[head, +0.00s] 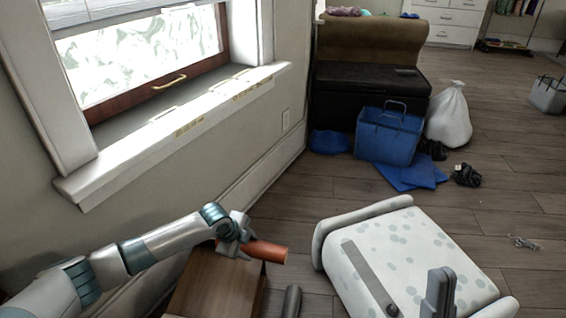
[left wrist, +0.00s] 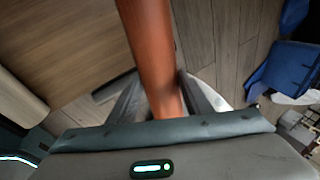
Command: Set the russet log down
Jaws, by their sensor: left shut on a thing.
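My left gripper (head: 240,243) is shut on the russet log (head: 269,251), a reddish-brown cylinder. In the head view the log lies nearly level and points right, over the top of a brown wooden box (head: 208,284). I cannot tell whether the log touches the box. In the left wrist view the log (left wrist: 149,45) runs up from between my left fingers (left wrist: 160,85), with a wood surface to its left. A grey upright part (head: 439,292) at the bottom edge of the head view may be my right gripper; its jaws do not show clearly.
A white, grey-spotted padded piece (head: 415,240) stands right of the box. A dark cylinder (head: 292,301) shows between them. A window sill (head: 175,130) is above my left arm. A blue bin (head: 389,138) and white bag (head: 450,118) stand farther back. Wood floor is open at right.

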